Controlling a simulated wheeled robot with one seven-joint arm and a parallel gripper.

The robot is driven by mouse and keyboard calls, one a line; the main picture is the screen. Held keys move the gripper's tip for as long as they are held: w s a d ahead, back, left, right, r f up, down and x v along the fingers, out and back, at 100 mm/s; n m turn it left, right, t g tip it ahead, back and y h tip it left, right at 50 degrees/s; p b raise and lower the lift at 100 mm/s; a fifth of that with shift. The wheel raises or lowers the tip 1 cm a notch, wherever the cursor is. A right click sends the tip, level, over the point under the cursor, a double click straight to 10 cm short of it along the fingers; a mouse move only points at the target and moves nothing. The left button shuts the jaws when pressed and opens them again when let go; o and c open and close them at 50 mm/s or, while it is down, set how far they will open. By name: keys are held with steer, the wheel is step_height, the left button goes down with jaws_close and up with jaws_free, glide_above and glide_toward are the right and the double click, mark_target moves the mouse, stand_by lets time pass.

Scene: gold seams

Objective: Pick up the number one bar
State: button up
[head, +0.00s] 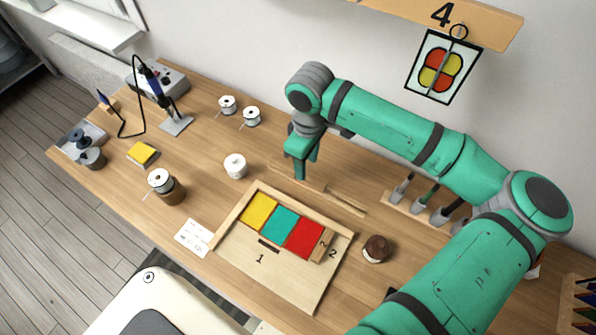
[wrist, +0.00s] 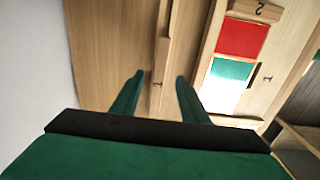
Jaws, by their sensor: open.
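A long pale wooden bar (head: 345,203) lies on the bench behind the tray, with a narrow part at right and a wider part partly hidden by my gripper. In the wrist view the bar (wrist: 162,58) runs between my fingers, and a small dark mark on it may be a 1. My gripper (head: 301,172) points down over the bar's wider part. In the wrist view my gripper (wrist: 160,77) is open, one finger on each side of the bar, with nothing held. I cannot tell how high the fingertips are above the bench.
A wooden tray (head: 232,217) in front holds yellow, teal and red tiles, a block marked 2 (head: 323,245), and a dark slot by a printed 1.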

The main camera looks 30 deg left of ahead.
mark_target(311, 181)
steer(key=shift+a+f, duration=0.2)
steer(key=shift+f, duration=2.7)
steer(key=shift+f, duration=0.2)
steer(key=shift+c, duration=0.3)
jaws_close()
